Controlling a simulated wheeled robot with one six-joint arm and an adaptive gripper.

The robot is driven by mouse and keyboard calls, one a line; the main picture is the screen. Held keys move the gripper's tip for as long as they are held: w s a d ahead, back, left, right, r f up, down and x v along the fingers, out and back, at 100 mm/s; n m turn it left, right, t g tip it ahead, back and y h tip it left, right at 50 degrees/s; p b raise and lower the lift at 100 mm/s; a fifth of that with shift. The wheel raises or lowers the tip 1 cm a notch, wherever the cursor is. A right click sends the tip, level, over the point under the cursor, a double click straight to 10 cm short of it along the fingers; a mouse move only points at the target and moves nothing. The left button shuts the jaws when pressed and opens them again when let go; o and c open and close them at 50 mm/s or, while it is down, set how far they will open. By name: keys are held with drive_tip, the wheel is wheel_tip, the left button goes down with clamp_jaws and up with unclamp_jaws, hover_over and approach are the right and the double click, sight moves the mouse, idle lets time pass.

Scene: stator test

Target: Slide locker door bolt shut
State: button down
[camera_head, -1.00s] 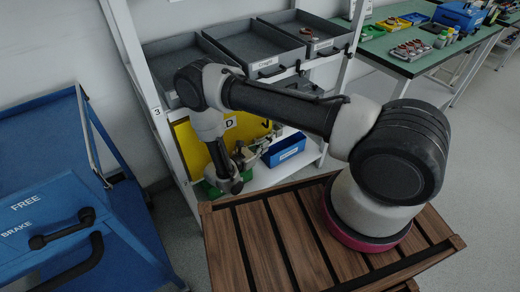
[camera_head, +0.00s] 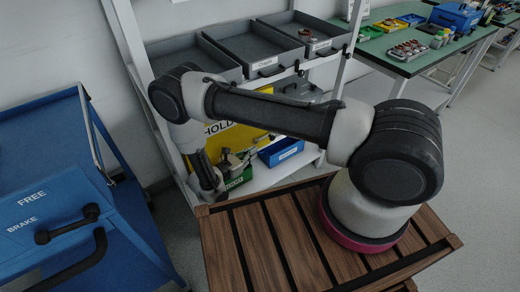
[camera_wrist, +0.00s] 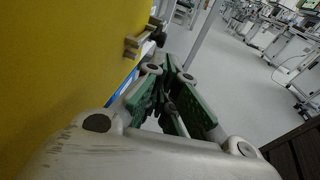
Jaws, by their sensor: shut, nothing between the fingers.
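The locker door (camera_head: 262,137) is a yellow panel with black lettering that ends in "HOLD", partly behind my arm in the head view. It fills the left of the wrist view (camera_wrist: 60,60). The bolt (camera_wrist: 135,45) shows there as pale metal brackets with a dark part beside them on the door's face, just ahead and to the left of my gripper. My gripper (camera_wrist: 166,75) has green-sided fingers, closed together and empty, apart from the bolt as far as I can tell. In the head view my gripper (camera_head: 236,163) is small and partly hidden, and the bolt cannot be made out.
Grey trays (camera_head: 258,48) sit on the shelf above the door. A blue cart (camera_head: 50,185) is at left. Open floor (camera_wrist: 225,75) lies right of the door.

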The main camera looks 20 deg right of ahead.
drive_tip(key=v, duration=0.5)
idle(0.5)
